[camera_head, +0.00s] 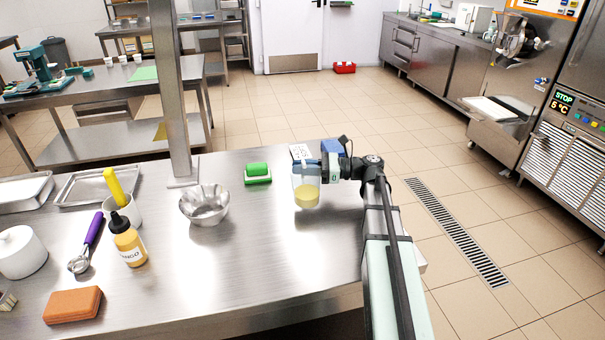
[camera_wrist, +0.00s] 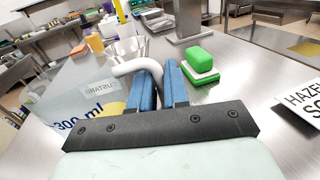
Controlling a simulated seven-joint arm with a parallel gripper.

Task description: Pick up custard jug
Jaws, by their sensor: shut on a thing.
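The custard jug (camera_head: 306,190) is a clear jug with yellow custard in its lower part. It is at the right end of the steel table in the head view. In the wrist view its clear wall (camera_wrist: 85,95) with a "CUSTARD" label and "300 ml" mark fills the left side. My gripper (camera_wrist: 159,82) has its blue fingers on either side of the jug's white handle and is shut on it. In the head view the gripper (camera_head: 325,165) is at the jug's right side. I cannot tell whether the jug's base touches the table.
A green and white sponge block (camera_head: 257,173) and a steel bowl (camera_head: 205,205) stand left of the jug. A mango bottle (camera_head: 128,240), a purple-handled scoop (camera_head: 88,240) and an orange block (camera_head: 73,305) are further left. A steel post (camera_head: 170,90) rises behind. A label card (camera_wrist: 300,100) lies right.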

